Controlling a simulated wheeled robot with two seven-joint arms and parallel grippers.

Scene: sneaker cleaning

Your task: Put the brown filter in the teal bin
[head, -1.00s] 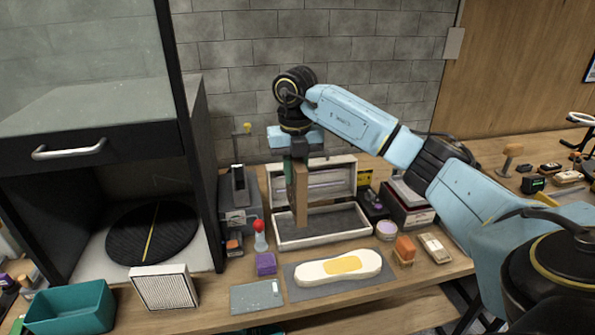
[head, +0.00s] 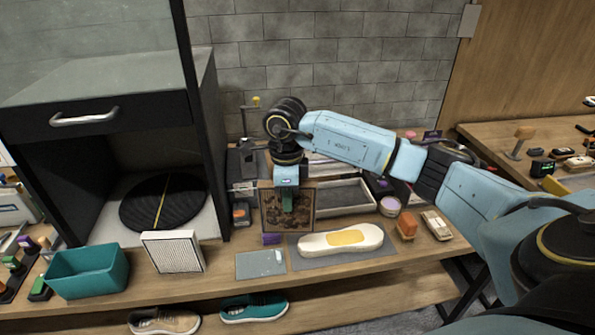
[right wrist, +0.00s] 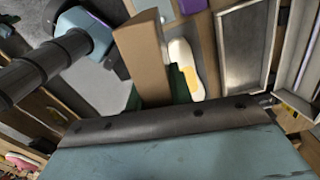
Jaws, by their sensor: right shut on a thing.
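The brown filter (head: 287,222) is a square panel with a tan frame and a dark, dirty face. My right gripper (head: 287,200) is shut on its upper edge and holds it upright above the workbench, in front of the grey open box. In the right wrist view the filter (right wrist: 143,55) shows edge-on as a tan slab between the green fingertips (right wrist: 165,97). The teal bin (head: 88,273) stands at the bench's front left, open at the top, with nothing seen inside. My left gripper is not in view.
A white pleated filter (head: 173,252) stands just right of the bin. A white insole (head: 340,239) lies on a grey mat, with a grey cloth (head: 261,263) beside it. A black cabinet (head: 90,120) with a turntable rises at the back left. Shoes (head: 253,307) sit on the lower shelf.

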